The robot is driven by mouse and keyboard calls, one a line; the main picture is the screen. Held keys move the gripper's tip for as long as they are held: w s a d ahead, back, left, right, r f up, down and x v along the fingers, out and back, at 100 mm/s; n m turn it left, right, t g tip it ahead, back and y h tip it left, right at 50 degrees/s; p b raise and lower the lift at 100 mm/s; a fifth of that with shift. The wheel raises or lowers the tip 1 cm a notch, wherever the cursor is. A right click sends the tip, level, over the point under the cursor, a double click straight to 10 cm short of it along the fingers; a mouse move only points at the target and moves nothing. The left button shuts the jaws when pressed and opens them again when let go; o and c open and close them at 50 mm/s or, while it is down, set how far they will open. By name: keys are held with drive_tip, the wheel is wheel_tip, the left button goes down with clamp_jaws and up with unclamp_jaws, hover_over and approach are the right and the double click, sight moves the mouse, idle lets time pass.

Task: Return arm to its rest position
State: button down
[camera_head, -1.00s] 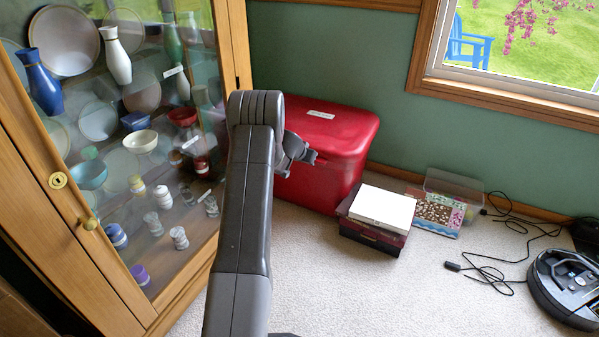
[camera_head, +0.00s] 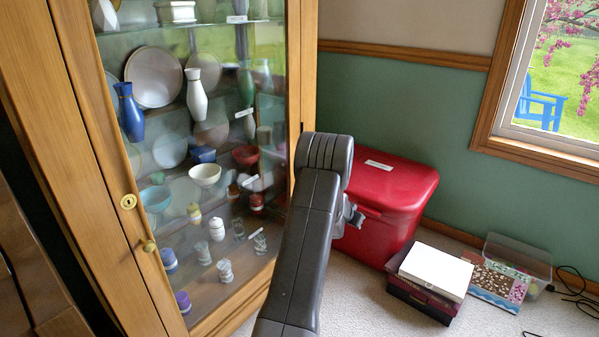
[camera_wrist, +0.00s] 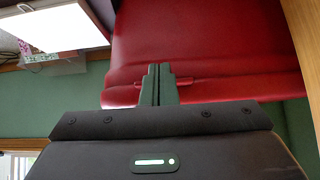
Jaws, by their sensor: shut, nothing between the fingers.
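My arm (camera_head: 305,240) rises from the bottom middle of the head view and bends over at its top. My gripper (camera_wrist: 159,72) shows in the wrist view with its two fingers together and nothing between them. It points at the red chest (camera_wrist: 220,45), which fills the upper part of that view; whether it touches cannot be told. In the head view the gripper is mostly hidden behind my arm, in front of the red chest (camera_head: 395,195).
A glass-fronted wooden cabinet (camera_head: 100,130) with dishes and vases stands close at left. Right of the chest lie stacked boxes with a white top (camera_head: 436,271), a patterned box (camera_head: 497,284) and a clear bin (camera_head: 518,255). A cable (camera_head: 575,293) lies at right.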

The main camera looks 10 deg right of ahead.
drive_tip(key=shift+d, duration=0.1)
drive_tip(key=w+d+r, duration=0.3)
drive_tip(key=w+d, duration=0.3)
drive_tip(key=d, duration=0.1)
idle(1.1)
drive_tip(key=shift+s, duration=0.15)
